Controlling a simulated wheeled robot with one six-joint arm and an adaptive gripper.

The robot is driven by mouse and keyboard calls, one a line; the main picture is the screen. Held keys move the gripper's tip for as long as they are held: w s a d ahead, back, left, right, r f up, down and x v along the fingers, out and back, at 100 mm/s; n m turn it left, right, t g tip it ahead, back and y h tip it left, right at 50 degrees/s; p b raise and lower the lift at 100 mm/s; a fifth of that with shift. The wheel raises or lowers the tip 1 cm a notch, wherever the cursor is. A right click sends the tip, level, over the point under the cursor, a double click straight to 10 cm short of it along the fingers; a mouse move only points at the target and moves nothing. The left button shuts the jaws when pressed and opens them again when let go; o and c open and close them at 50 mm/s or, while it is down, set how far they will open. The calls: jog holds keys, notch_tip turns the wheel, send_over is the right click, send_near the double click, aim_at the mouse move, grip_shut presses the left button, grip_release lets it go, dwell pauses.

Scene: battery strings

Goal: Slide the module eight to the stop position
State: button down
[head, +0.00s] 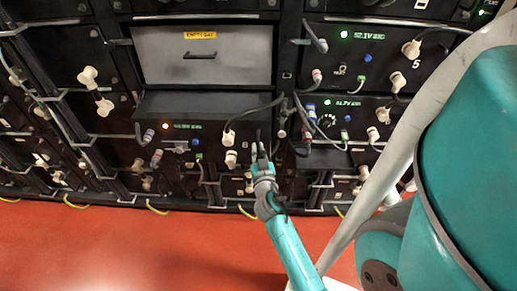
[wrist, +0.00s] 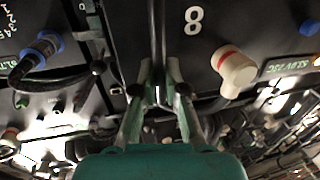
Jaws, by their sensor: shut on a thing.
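Module eight (head: 208,137) is the black unit with an orange light and a dim display, below the grey panel in the head view. It stands out from the rack, with its top showing. Its white "8" shows on the black face in the wrist view (wrist: 193,20). My gripper (head: 259,152) is at the module's right side in the head view. In the wrist view my gripper (wrist: 160,88) has its fingers closed around a dark upright bar (wrist: 157,45) beside the "8" face. The exact contact is partly hidden between the fingers.
A grey panel (head: 200,55) with a yellow label covers the bay above. A neighbouring module (head: 345,122) on the right has a green display and loose cables. A white plug with a red ring (wrist: 235,70) and a blue-ended plug (wrist: 40,48) flank my fingers. Red floor (head: 130,245) is clear.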

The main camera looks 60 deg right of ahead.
jog(key=shift+w, duration=0.1)
jog(key=c, duration=1.2)
grip_release()
jog(key=shift+w, duration=0.1)
jog(key=shift+a, duration=0.1)
jog(key=v, duration=1.2)
